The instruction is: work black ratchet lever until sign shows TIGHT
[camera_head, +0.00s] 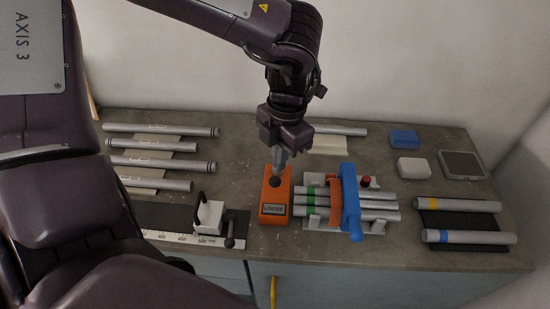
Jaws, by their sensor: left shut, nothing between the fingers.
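An orange ratchet box (273,199) stands at the middle front of the bench. Its sign (273,210) reads LOOSE. A dark round part (275,182) shows on top of the box; it may be the end of the black ratchet lever, but the lever's length cannot be made out. My left gripper (278,168) points down just above this dark part, fingers shut and empty. I cannot tell whether the fingertips touch it. An orange strap (334,200) goes over several grey tubes (375,204) right of the box. My right gripper is not in view.
A blue clamp (350,198) straddles the tubes. A white stop with a black handle (210,215) stands on a ruler left of the box. Loose tubes lie at left (150,185) and on a dark mat at right (460,222). Blue (404,139) and white (413,167) blocks stand back right.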

